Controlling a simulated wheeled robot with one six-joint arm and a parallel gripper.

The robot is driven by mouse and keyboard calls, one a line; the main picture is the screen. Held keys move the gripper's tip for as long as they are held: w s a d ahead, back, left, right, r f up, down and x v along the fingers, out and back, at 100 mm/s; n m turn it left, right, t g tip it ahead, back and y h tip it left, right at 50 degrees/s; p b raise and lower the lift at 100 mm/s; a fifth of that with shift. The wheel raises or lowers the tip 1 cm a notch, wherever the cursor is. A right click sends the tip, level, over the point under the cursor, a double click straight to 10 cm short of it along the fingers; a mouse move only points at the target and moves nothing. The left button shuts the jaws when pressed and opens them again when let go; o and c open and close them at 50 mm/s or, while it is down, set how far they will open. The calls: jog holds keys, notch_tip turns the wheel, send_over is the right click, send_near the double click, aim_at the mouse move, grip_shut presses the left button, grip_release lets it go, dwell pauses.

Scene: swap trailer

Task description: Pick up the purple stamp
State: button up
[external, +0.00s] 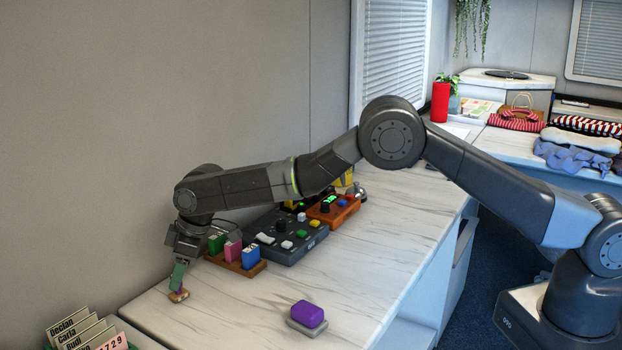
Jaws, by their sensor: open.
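My gripper (178,284) points down at the left end of the white marbled counter, and its jaws are open. A larger rounded purple block (307,313) sits on a grey base near the counter's front, well right of my gripper.
A wooden holder (222,262) with green, pink and blue blocks stands just right of my gripper. Behind it are a dark control panel (268,231) and an orange box (325,213). Name cards (88,335) stand at lower left.

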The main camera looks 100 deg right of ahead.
jog(key=shift+x, duration=1.1)
jog(key=shift+c, duration=0.5)
grip_shut()
